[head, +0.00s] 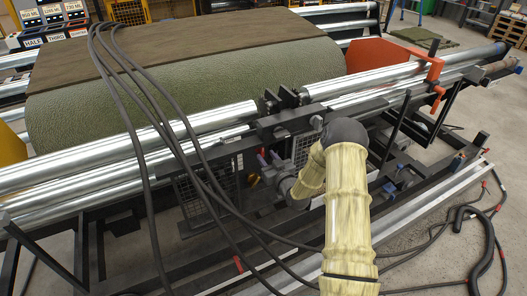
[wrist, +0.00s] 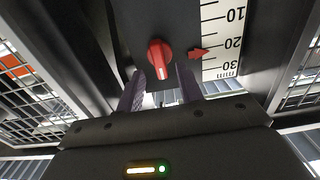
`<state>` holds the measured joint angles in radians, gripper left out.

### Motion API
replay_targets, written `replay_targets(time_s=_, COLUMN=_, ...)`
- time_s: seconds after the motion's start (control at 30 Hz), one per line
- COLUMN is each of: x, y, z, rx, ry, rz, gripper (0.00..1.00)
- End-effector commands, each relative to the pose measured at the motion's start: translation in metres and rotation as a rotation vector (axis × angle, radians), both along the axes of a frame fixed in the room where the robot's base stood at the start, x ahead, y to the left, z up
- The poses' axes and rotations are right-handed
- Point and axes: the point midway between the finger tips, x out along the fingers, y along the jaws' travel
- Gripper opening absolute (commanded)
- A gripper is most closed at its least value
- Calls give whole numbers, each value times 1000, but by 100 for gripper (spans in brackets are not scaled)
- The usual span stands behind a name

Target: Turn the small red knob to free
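The small red knob (wrist: 160,57) sits on a dark plate in the wrist view, with a pale line on its lower part. A red pointer (wrist: 198,52) lies to its right beside a white millimetre scale (wrist: 221,42) marked 10, 20 and 30. My gripper (wrist: 160,77) is open, its two purple fingers apart below the knob, one toward each side; I cannot tell whether they touch it. In the head view my gripper (head: 269,160) is under the rollers at the machine's frame. The knob cannot be made out there.
Steel rollers (head: 90,160) and a green turf roll (head: 100,105) lie behind my arm. Black hoses (head: 165,130) loop down left of it. Wire mesh guards (wrist: 35,90) stand on both sides in the wrist view. An orange bracket (head: 435,72) is at the right.

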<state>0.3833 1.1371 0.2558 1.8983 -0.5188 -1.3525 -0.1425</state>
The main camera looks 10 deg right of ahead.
Motion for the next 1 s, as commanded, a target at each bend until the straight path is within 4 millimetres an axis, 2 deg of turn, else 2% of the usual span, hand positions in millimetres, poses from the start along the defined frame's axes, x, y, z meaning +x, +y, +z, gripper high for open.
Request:
replay_targets(time_s=0.1, x=17, y=5, z=1, rx=0, ry=-2, rz=1, gripper=36)
replay_targets(time_s=0.23, x=29, y=8, z=1, rx=0, ry=-1, rz=1, gripper=36)
replay_targets(time_s=0.57, x=34, y=9, z=0, rx=0, ry=0, rz=1, gripper=36)
replay_targets(time_s=0.6, x=34, y=9, z=0, rx=0, ry=0, rz=1, gripper=34)
replay_targets(time_s=0.77, x=34, y=9, z=0, rx=0, ry=0, rz=1, gripper=3)
replay_targets(time_s=0.8, x=34, y=9, z=0, rx=0, ry=0, rz=1, gripper=0)
replay_targets(time_s=1.0, x=34, y=9, z=0, rx=4, ry=1, rz=1, gripper=0)
